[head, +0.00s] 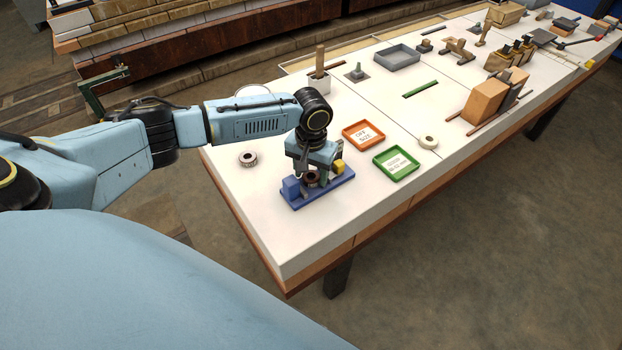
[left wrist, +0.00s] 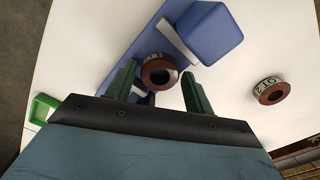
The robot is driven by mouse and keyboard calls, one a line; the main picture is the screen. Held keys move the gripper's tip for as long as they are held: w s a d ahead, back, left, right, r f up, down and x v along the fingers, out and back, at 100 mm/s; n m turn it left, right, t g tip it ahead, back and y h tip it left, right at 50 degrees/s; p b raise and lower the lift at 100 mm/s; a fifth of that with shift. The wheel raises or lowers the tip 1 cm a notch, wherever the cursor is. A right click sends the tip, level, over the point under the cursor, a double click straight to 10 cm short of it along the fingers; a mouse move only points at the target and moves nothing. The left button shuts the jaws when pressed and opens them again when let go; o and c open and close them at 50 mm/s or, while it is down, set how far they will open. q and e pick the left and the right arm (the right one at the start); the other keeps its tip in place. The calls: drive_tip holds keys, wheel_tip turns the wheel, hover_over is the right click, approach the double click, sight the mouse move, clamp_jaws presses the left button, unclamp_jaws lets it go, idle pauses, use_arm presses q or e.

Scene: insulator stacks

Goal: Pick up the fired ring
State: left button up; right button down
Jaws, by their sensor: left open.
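A reddish-brown ring (head: 311,181) with a dark hole sits at the blue fixture (head: 332,192) near the table's front edge. In the left wrist view, this ring (left wrist: 149,76) lies between the two green fingertips of my left gripper (left wrist: 160,70), against the pale strip of the blue fixture (left wrist: 213,28). My left gripper (head: 313,177) points down over the fixture. It is open, with a finger on each side of the ring; whether they touch it cannot be told. The pictures do not mark which ring is fired. My right gripper is not in view.
A second brown ring with a white, marked side (head: 248,160) lies left of the fixture; a cream ring (head: 428,143) lies to the right. An orange tray (head: 378,143) and a green tray (head: 415,173) stand nearby. Wooden blocks (head: 484,101) are farther right.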

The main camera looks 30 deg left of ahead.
use_arm(q)
drive_tip(key=c, duration=0.8)
drive_tip(key=shift+o, duration=0.2)
drive_tip(key=shift+r, duration=0.15)
